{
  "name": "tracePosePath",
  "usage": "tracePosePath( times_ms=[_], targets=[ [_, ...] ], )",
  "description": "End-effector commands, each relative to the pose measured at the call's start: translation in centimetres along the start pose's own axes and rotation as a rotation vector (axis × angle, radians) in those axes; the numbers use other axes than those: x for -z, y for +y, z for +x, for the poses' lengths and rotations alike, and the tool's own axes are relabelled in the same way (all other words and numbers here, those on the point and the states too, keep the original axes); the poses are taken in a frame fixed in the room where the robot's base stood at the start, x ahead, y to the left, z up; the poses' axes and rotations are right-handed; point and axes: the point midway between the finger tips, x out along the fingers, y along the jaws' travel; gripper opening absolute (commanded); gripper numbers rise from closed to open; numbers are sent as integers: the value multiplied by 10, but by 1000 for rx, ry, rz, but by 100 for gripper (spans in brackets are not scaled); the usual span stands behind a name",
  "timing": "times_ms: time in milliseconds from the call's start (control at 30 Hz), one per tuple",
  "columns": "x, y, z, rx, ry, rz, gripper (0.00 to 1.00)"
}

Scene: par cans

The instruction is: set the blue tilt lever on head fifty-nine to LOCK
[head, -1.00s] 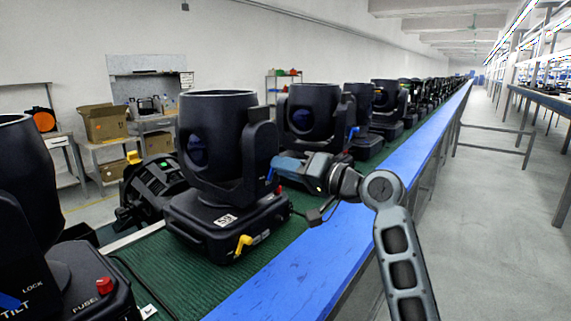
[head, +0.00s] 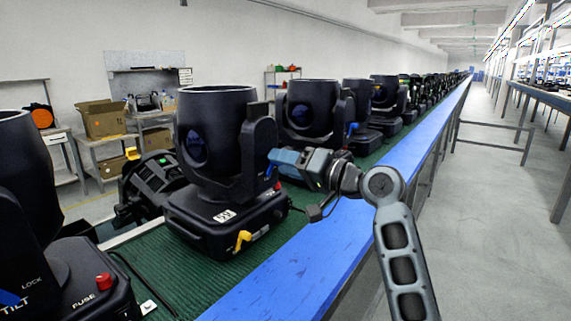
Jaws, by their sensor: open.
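The moving head (head: 212,125) with a small white number label (head: 225,216) stands upright on the green belt at the centre left. The label looks like 59, though it is small. A small bit of blue, seemingly its tilt lever (head: 269,171), shows at the right side of the yoke, just below my gripper's tip; most of it is hidden. My gripper (head: 273,161) is open and reaches in from the right beside the yoke. I cannot tell whether it touches the lever. A yellow lever (head: 243,239) sits on the front of the base.
A nearer head (head: 60,265) at the left edge shows the words LOCK, TILT and FUSE and a red knob. Another head (head: 308,108) with a blue lever stands behind. A blue rail (head: 310,270) edges the belt; the aisle at right is clear.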

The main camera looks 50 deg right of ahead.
Motion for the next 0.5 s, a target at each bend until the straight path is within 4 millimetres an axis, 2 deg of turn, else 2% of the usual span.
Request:
tracePosePath(
  times_ms=[300, 500],
  targets=[
    [-1, 2, -47, -2, 3, 0, 44],
    [0, 2, -70, -1, 2, 1, 44]
  ],
)
